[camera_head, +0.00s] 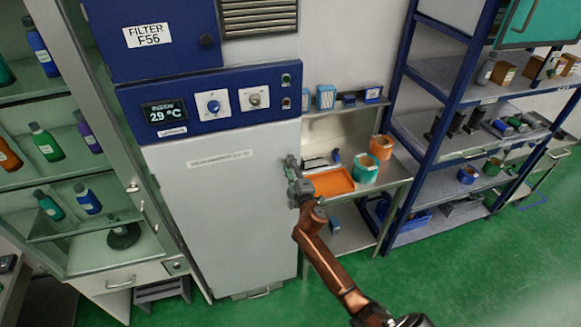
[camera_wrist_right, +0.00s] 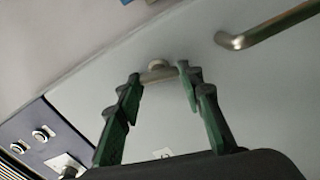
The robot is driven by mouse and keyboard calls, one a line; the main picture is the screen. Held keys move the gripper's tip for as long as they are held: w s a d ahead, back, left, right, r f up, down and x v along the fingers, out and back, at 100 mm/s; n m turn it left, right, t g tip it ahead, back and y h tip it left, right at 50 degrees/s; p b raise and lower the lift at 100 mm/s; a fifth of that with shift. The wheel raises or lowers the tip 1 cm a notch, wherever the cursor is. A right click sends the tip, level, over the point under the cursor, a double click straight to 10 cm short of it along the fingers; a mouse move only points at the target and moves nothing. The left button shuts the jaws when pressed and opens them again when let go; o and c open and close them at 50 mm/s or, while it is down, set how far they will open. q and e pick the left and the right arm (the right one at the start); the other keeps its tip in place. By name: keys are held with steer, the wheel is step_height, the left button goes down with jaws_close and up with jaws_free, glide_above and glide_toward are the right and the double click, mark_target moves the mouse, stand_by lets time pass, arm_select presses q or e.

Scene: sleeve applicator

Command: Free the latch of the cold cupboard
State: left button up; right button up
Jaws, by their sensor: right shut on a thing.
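The cold cupboard (camera_head: 235,205) is the pale grey-doored cabinet under a blue control panel (camera_head: 215,98); its display reads 29 °C. The door looks closed. My right gripper (camera_head: 291,168) is at the door's right edge. In the right wrist view the fingers of my right gripper (camera_wrist_right: 158,82) close around the small metal latch (camera_wrist_right: 157,65) from both sides. In the head view the gripper hides the latch. A bent metal door handle (camera_wrist_right: 262,32) shows beside it in the wrist view, apart from the fingers. My left gripper is not in view.
Right of the cupboard a metal bench holds an orange tray (camera_head: 330,181), a teal tub (camera_head: 365,168) and an orange tub (camera_head: 382,146). A blue-framed shelf rack (camera_head: 432,130) stands farther right. A bottle cabinet (camera_head: 75,167) stands left. Green floor is clear at lower right.

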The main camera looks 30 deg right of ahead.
steer(key=shift+n, duration=1.5)
steer(key=o, duration=1.2)
steer(key=shift+c, duration=0.2)
steer(key=shift+f, duration=0.1)
steer(key=v, duration=1.2)
